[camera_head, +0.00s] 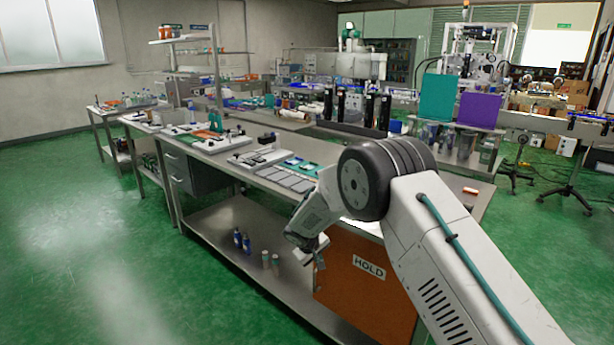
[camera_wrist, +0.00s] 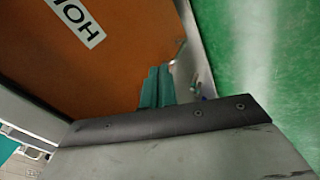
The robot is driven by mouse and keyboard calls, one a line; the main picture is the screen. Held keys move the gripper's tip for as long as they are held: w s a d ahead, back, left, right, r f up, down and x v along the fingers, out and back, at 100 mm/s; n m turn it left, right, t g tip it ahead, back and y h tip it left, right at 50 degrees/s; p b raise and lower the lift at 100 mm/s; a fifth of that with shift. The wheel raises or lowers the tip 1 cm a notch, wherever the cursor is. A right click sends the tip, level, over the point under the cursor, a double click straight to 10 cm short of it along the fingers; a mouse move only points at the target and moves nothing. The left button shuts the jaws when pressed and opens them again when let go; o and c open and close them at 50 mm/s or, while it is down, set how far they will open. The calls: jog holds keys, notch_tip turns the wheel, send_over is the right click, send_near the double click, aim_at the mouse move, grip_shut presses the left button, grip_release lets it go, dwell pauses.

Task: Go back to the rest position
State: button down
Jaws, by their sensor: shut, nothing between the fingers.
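My gripper (camera_head: 319,258) hangs at the end of my bent arm, pointing down, in front of the near end of the long steel bench. It is shut and empty, just left of the upper part of the orange panel marked HOLD (camera_head: 350,300) in the head view. In the wrist view, the orange panel (camera_wrist: 100,75) fills the upper left, and a dark edge with a grey surface covers the bottom. Two narrow teal shapes stand side by side past that edge; I cannot tell for sure what they are.
The steel bench (camera_head: 225,171) carries trays and small parts. Bottles (camera_head: 242,241) and cans (camera_head: 270,262) stand on its lower shelf. Teal (camera_head: 437,97) and purple (camera_head: 478,110) panels stand behind. The green floor (camera_head: 90,250) at the left is clear.

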jog(key=s+d+r+m+g, duration=0.1)
jog(key=s+d+r+g, duration=0.1)
jog(key=s+d+r, duration=0.45)
jog(key=s+d+r+m+g, duration=0.1)
jog(key=s+d+r, duration=0.3)
jog(key=s+r, duration=0.55)
jog(key=s+d+r+m+g, duration=0.1)
jog(key=s+d+r+g, duration=0.1)
jog(key=s+d+r, duration=0.45)
jog(key=s+d+r+m+y, duration=0.1)
jog(key=s+r, duration=0.3)
jog(key=s, duration=0.6)
jog(key=s+d+r+m+t+y, duration=0.1)
jog(key=s+d+r, duration=0.2)
jog(key=s, duration=0.8)
jog(key=s+d+r+m+y, duration=0.1)
jog(key=s+r, duration=0.4)
jog(key=s, duration=0.5)
jog(key=shift+s+d+m+t, duration=0.3)
jog(key=shift+s+d+m, duration=0.1)
jog(key=shift+d, duration=0.1)
